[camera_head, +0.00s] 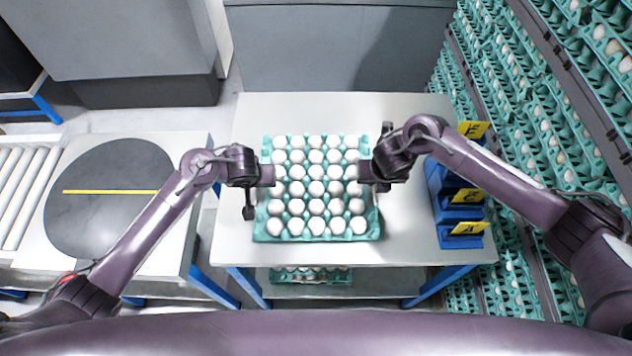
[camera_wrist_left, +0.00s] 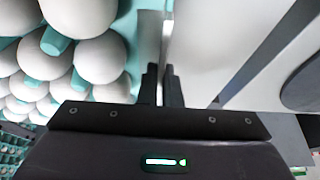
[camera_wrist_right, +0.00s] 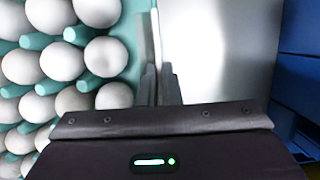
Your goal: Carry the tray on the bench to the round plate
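The teal tray (camera_head: 290,239), filled with rows of white eggs, is on the white bench (camera_head: 405,235); I cannot tell whether it is raised a little. My left gripper (camera_head: 265,176) is at the tray's left edge. In the left wrist view its fingers (camera_wrist_left: 162,86) are close together around the thin tray rim. My right gripper (camera_head: 368,173) is at the right edge, and in the right wrist view its fingers (camera_wrist_right: 158,85) are likewise close around the rim. The dark grey round plate (camera_head: 100,220) with a yellow stripe is empty, left of the bench.
Blue holders (camera_head: 445,205) with yellow tags stand at the bench's right side. Racks of egg trays (camera_head: 545,130) rise beyond it. A roller conveyor (camera_head: 20,190) adjoins the round plate's table. A gap separates that table from the bench. Another egg tray (camera_head: 310,275) sits under the bench.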

